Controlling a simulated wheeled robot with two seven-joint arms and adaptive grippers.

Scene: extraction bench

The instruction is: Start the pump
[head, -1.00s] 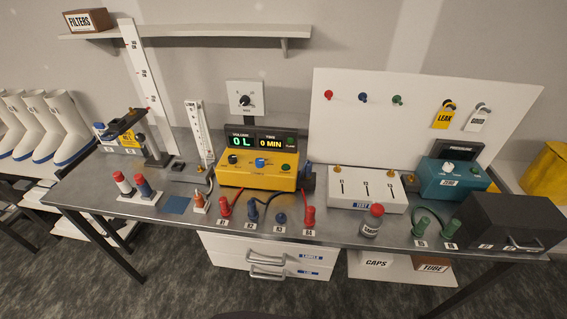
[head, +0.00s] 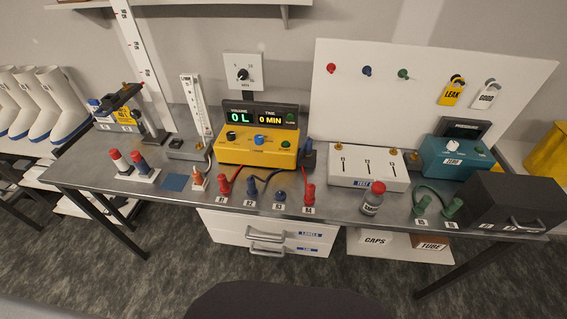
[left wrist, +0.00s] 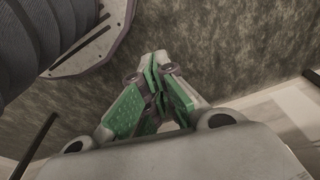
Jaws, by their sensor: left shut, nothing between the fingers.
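The yellow pump unit (head: 257,149) stands at the middle of the bench. Its dark display (head: 262,117) reads 0 L and 0 MIN. Its front carries a black knob, a blue knob (head: 259,138) and a green button (head: 288,144). A small green spot beside the display is too small to make out. My left gripper (left wrist: 157,65) shows only in the left wrist view, shut and empty, above the grey floor and away from the pump. My right gripper is in no view.
Red and blue capped posts (head: 280,197) with hoses line the bench front. A white valve box (head: 355,165), a capped bottle (head: 372,200), a teal box (head: 455,157) and a dark case (head: 513,195) stand to the right. A flowmeter (head: 196,107) stands left of the pump.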

